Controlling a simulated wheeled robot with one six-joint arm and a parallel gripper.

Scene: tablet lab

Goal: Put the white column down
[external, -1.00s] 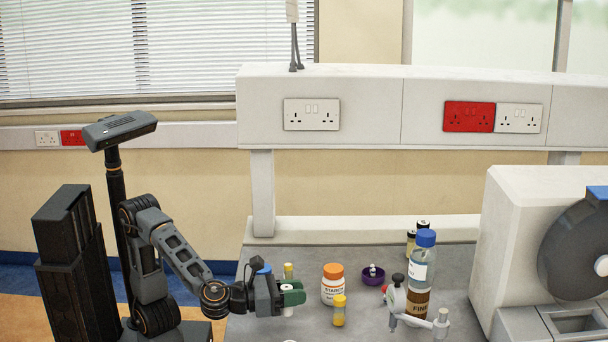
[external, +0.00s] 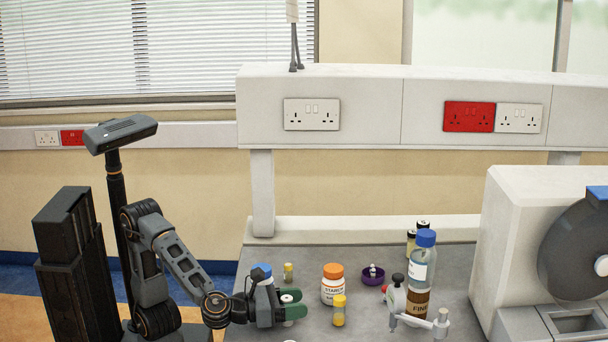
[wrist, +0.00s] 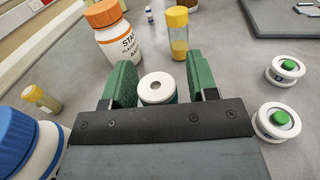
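The white column (wrist: 155,85) is a short white cylinder with a hole in its top. In the wrist view it stands upright between the green fingers of my gripper (wrist: 160,82). A gap shows between it and the right finger; the left finger is very close, and I cannot tell whether it touches. In the external view the column (external: 287,298) shows between the spread fingers of my gripper (external: 292,304), low at the bench (external: 260,333). My gripper is open around it. The column's lower part is partly hidden.
A starch bottle (external: 333,286) and a yellow-capped vial (external: 339,311) stand just beyond the gripper. A blue-capped bottle (wrist: 22,142) and a small vial (wrist: 42,98) are on the left in the wrist view. Two white discs with green centres (wrist: 287,69) lie right.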

